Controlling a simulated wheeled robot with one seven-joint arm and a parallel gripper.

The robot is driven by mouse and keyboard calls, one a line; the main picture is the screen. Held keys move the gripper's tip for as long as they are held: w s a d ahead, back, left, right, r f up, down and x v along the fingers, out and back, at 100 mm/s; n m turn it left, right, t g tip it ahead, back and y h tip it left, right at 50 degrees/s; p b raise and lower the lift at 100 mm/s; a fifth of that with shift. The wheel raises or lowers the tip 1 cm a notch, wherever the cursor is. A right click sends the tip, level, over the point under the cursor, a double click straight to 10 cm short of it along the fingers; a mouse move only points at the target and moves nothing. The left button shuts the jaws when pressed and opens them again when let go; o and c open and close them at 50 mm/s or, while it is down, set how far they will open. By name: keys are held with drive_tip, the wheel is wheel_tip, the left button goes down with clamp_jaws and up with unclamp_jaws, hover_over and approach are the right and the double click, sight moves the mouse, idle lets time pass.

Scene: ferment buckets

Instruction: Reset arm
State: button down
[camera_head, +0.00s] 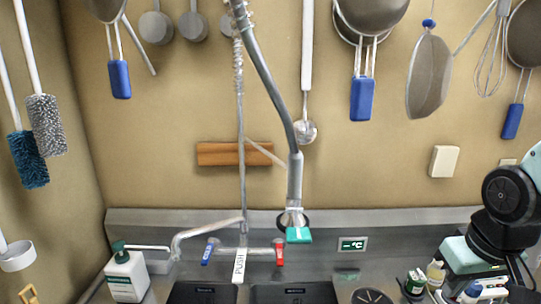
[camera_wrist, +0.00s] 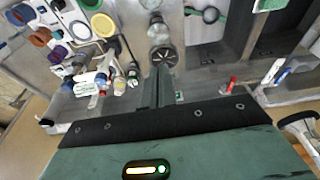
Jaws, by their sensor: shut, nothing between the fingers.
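My gripper (camera_wrist: 160,78) shows in the wrist view as two dark green fingers pressed together, pointing away from the camera. It is shut and empty, above the steel counter and close to the sink edge in the picture. Its green body with a small lit indicator fills the bottom of that view. In the head view my arm's black and pale green links (camera_head: 510,195) stand at the right edge. The fingers cannot be made out there.
Steel sinks (camera_head: 290,293) with a tall spray faucet (camera_head: 294,180) lie at the head view's bottom centre. A soap bottle (camera_head: 126,275) stands left. Bottles and jars (camera_wrist: 95,80) crowd the counter beside my gripper. Pans (camera_head: 372,15) and brushes (camera_head: 47,125) hang on the walls.

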drive_tip(key=s+a+f+n+g+b, duration=0.1)
drive_tip(key=s+a+f+n+b, duration=0.2)
drive_tip(key=s+a+f+b, duration=0.3)
drive_tip(key=s+a+f+n+g+b, duration=0.1)
drive_tip(key=s+a+f+n+b, duration=0.3)
drive_tip(key=a, duration=0.7)
wheel_tip(320, 180, down, 4)
drive_tip(key=s+b, duration=0.2)
drive_tip(key=b, duration=0.2)
drive_tip(key=shift+s+a+f+g+y+b, duration=0.15)
drive_tip(key=shift+s+f+g+y+b, duration=0.1)
drive_tip(key=shift+g+y+b, duration=0.1)
